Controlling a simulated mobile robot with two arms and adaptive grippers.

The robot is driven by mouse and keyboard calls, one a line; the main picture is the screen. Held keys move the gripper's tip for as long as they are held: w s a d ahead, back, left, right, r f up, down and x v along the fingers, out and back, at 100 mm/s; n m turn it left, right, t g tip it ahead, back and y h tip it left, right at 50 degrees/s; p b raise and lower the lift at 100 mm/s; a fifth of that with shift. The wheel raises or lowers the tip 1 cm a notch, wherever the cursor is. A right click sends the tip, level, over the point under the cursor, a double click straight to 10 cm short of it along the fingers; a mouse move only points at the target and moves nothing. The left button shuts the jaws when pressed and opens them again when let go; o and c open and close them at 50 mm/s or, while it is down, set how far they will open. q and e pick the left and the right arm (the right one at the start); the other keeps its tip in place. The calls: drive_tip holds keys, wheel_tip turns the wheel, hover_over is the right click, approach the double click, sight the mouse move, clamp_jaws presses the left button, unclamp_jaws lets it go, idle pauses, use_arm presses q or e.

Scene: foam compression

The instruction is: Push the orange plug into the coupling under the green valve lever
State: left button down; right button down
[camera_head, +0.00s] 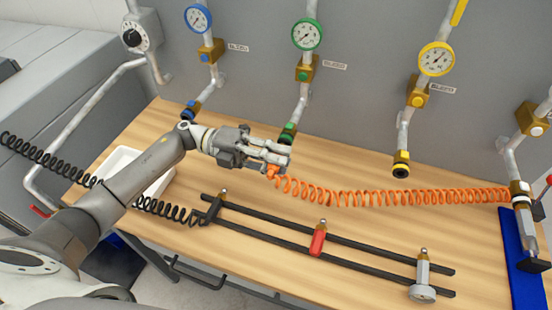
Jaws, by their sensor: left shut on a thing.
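My left gripper (280,158) comes in from the left and is shut on the orange plug (272,171) at the end of the orange coiled hose (400,198). The fingers hide most of the plug. The green-ringed coupling (288,132) ends the pipe below the green gauge (306,34), just above and behind the gripper. The plug appears apart from the coupling. No green lever is clearly visible; a green fitting (304,76) shows on the brass valve. My right gripper is not in view.
Blue (190,110) and yellow (401,162) couplings hang to either side. The orange hose runs right across the wooden table (370,170). A black rail rack (320,238) with red and grey tools lies in front. A white tray (128,162) sits left, partly behind my arm.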

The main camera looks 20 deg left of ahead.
use_arm(q)
drive_tip(key=shift+w+b, duration=0.55)
drive_tip(key=shift+b, duration=0.05)
idle(0.5)
drive_tip(key=shift+r, duration=0.1)
drive_tip(key=c, duration=1.2)
unclamp_jaws()
drive_tip(key=shift+w, duration=0.1)
